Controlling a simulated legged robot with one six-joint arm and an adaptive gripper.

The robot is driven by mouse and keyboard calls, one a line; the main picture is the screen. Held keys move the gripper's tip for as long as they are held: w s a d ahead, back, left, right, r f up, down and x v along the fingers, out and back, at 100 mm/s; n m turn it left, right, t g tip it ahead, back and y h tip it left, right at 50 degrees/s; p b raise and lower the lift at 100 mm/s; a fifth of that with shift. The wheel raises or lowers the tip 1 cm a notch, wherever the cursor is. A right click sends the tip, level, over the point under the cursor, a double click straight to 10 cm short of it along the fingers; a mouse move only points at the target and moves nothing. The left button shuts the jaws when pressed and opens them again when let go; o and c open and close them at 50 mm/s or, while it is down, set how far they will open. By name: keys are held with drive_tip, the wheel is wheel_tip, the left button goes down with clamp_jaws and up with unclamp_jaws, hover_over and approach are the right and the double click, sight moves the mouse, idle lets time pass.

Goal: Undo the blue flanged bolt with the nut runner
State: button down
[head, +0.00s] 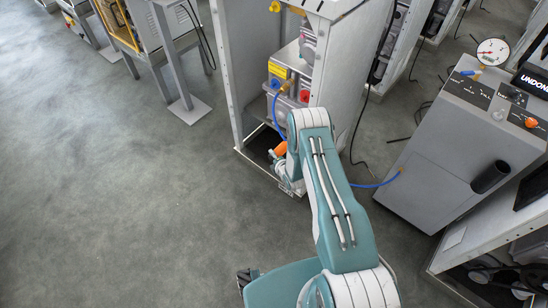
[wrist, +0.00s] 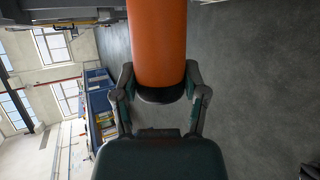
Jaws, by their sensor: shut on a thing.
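My gripper (wrist: 160,97) is shut on the orange nut runner (wrist: 158,40), its two fingers on either side of the dark lower end of the orange body. The tool runs out of the top of the wrist view, so its far end is hidden. In the head view the orange nut runner (head: 281,148) shows at the end of my arm, low in front of the dispenser frame (head: 231,75). My arm partly covers the gripper there. I cannot make out the blue flanged bolt in either view.
A blue hose links to the grey cabinet (head: 450,150) at right, which carries a pressure gauge (head: 493,51). Red, yellow and blue parts (head: 278,71) sit inside the frame. Black cables lie on the floor between frame and cabinet. The floor (head: 110,200) at left is clear.

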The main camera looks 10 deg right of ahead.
drive_tip(key=shift+w+d+r, duration=0.1)
drive_tip(key=shift+w+d, duration=0.4)
drive_tip(key=shift+d, duration=0.05)
idle(0.8)
drive_tip(key=shift+s+a, duration=0.1)
drive_tip(key=shift+a, duration=0.1)
idle(0.9)
drive_tip(key=s+a, duration=0.4)
drive_tip(key=a, duration=0.1)
drive_tip(key=shift+s+a, duration=0.15)
drive_tip(key=shift+a, duration=0.25)
idle(0.3)
